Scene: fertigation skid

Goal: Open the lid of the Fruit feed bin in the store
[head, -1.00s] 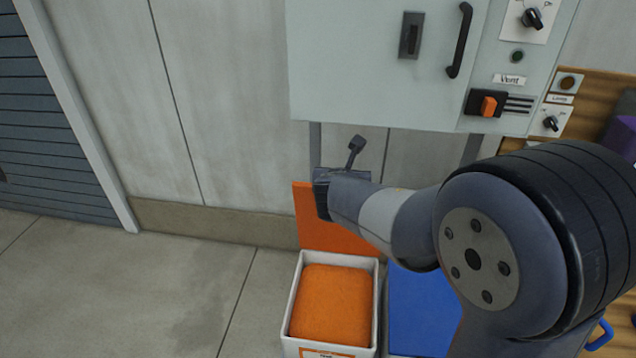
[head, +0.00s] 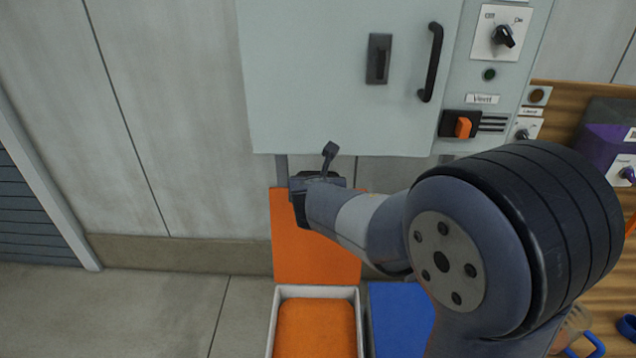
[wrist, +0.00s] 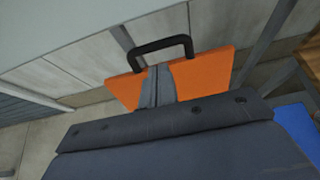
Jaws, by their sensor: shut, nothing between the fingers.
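The orange lid (head: 318,250) stands upright, open, at the back of a white-rimmed bin (head: 366,320). The bin is filled with orange material (head: 316,332); its label is out of view, so I cannot read its name. In the wrist view the lid (wrist: 205,75) shows a black handle (wrist: 160,46) on its edge. My gripper (wrist: 158,86) is shut and empty, its fingers in front of the lid, below the handle in the picture. I cannot tell whether they touch the lid. In the head view my wrist hides part of the lid's top.
A blue lid (head: 398,315) is beside the bin on the right, partly behind my arm. A grey cabinet (head: 320,80) with a black handle (head: 431,62) hangs above. Bare floor (head: 150,310) lies to the left.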

